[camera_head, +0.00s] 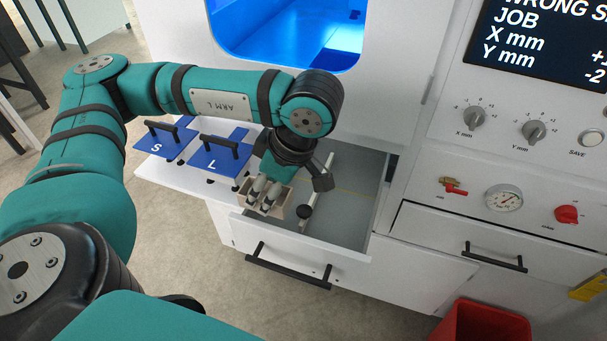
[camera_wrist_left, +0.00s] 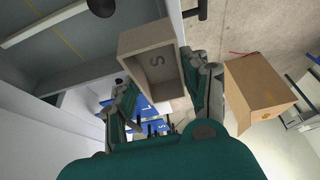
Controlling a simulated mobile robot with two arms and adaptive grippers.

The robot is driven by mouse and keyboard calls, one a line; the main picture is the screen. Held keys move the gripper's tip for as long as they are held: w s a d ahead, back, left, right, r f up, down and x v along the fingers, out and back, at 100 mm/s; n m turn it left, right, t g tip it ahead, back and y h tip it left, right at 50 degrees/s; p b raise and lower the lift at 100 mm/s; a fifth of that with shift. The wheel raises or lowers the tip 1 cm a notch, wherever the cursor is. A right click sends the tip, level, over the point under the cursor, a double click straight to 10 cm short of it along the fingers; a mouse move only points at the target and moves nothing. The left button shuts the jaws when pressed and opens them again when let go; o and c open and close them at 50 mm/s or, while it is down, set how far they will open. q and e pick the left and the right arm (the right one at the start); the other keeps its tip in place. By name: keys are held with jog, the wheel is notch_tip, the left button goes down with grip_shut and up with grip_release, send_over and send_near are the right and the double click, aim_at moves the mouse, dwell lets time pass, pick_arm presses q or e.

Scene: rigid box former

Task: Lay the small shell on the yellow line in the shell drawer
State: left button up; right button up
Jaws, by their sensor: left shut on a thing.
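The small shell (camera_head: 272,210) is a grey-beige open box; in the left wrist view the shell (camera_wrist_left: 153,48) shows an S on its inner floor. My left gripper (camera_head: 264,190) is shut on its walls and holds it at the left front corner of the open shell drawer (camera_head: 305,251). The wrist view also shows my left gripper (camera_wrist_left: 160,88) with a finger on either side of the shell. The drawer has a grey floor, with a thin yellow line (camera_head: 352,190) across it to the right of the shell. My right gripper is out of view.
Blue plates marked S (camera_head: 165,143) and L (camera_head: 213,162) with black handles lie to the left. A red bin (camera_head: 484,324) stands front right. A cardboard box (camera_wrist_left: 262,92) shows in the wrist view.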

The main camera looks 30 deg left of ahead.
pick_arm(q)
jog(key=w+a+p, duration=0.1)
jog(key=w+a, duration=0.1)
jog(key=w, duration=0.6)
jog(key=w+a+p, duration=0.1)
jog(key=w+a, duration=0.1)
jog(key=w, duration=0.7)
notch_tip(320, 180, down, 8)
jog(key=shift+s+r+p, duration=0.1)
jog(key=shift+r+p, duration=0.1)
jog(key=shift+p, duration=0.15)
jog(key=shift+s+f, duration=0.1)
jog(key=shift+f, duration=1.4)
jog(key=shift+w+f+p, duration=0.2)
jog(key=shift+f+p, duration=0.15)
jog(key=shift+p, duration=0.15)
jog(key=shift+f, duration=0.15)
jog(key=o, duration=0.6)
jog(key=shift+f, duration=0.1)
jog(key=o, duration=0.4)
jog(key=shift+o, duration=0.2)
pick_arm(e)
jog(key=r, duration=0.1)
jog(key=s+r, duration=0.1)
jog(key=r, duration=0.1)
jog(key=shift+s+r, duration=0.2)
